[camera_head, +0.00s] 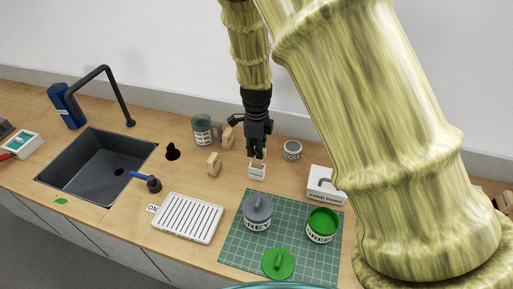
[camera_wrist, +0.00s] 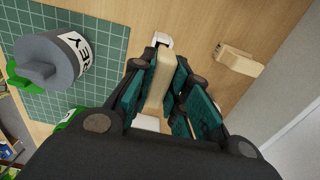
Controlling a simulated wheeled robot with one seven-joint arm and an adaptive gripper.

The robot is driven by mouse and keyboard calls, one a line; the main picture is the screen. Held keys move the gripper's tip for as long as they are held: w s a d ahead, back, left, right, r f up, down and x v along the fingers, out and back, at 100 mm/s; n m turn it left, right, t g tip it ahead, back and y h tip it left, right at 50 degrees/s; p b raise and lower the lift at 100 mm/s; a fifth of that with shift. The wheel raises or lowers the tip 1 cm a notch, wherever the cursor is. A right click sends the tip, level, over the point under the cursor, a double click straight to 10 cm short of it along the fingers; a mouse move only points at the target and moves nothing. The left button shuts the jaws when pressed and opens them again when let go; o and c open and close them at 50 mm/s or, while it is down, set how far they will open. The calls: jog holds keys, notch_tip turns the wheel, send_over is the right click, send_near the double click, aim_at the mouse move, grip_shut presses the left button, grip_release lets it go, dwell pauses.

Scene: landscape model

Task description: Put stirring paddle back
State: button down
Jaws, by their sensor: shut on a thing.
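My gripper (camera_head: 257,153) points down over the counter right of the middle wooden pieces. It is shut on a pale wooden piece, likely the stirring paddle (camera_wrist: 160,78), which stands between the teal finger pads in the wrist view. A small white holder (camera_head: 257,173) is directly below the fingertips.
A green mat (camera_head: 290,222) carries a grey paint can (camera_head: 257,212), an open green can (camera_head: 322,225) and a green lid (camera_head: 278,263).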

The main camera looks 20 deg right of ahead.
jog(key=shift+s, duration=0.1)
jog(key=shift+f, duration=0.25)
dwell(0.7)
jog(key=c, duration=1.3)
grip_release()
jog(key=shift+r+p, duration=0.95)
jog(key=shift+r, duration=3.55)
